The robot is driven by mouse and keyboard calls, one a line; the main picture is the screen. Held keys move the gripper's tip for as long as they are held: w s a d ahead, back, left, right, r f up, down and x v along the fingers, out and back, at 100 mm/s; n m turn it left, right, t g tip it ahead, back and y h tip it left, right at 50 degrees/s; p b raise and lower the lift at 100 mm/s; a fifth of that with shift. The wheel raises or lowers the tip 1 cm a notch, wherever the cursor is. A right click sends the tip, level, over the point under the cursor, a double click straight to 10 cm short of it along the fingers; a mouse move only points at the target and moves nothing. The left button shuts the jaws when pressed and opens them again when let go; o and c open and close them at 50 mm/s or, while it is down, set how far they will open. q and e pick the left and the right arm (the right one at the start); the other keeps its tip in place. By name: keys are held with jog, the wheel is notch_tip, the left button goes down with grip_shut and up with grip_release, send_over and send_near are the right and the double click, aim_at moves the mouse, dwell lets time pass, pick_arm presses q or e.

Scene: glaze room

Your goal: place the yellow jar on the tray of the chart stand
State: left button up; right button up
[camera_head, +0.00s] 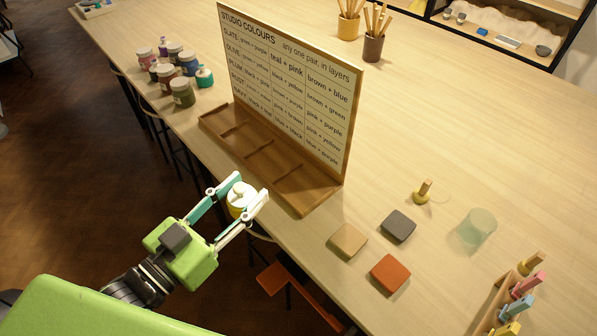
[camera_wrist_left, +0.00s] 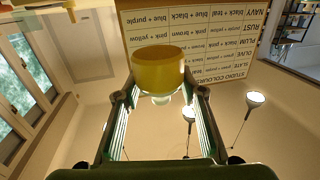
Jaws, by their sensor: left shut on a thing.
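The yellow jar (camera_head: 238,211) with a pale top is held between the fingers of my left gripper (camera_head: 240,196) in the head view. In the left wrist view the yellow jar (camera_wrist_left: 157,72) sits between both fingers (camera_wrist_left: 157,98). The chart stand (camera_head: 290,75) carries a printed colour chart headed STUDIO COLOURS. Its wooden tray (camera_head: 318,194) runs along its front, split by dividers into compartments that look empty. The jar is at the table's near edge, in front of the tray and apart from it. My right gripper is not in view.
Several paint jars (camera_head: 182,92) stand left of the stand. Tiles (camera_head: 390,272), a wooden-handled tool (camera_head: 422,191) and a greenish glass (camera_head: 477,227) lie to the right. Pots (camera_head: 373,47) of sticks stand behind. Stools (camera_head: 275,277) are below the near edge.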

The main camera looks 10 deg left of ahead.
pick_arm(q)
jog(key=w+d, duration=0.2)
jog(key=w, duration=0.2)
jog(key=w+d+f+b, duration=0.1)
jog(key=w+d, duration=0.2)
jog(key=w, duration=0.1)
jog(key=w+d+f, duration=0.1)
jog(key=w+d, duration=0.2)
jog(key=w, duration=0.1)
jog(key=shift+w+d+f+b, duration=0.1)
jog(key=shift+w+f+b, duration=0.1)
jog(key=shift+f+b, duration=0.1)
jog(key=shift+s+f, duration=0.1)
jog(key=shift+f, duration=0.4)
notch_tip(320, 180, down, 3)
jog(key=shift+r, duration=0.15)
jog(key=shift+w+f, duration=0.2)
jog(key=shift+f, duration=0.05)
jog(key=shift+f, duration=0.1)
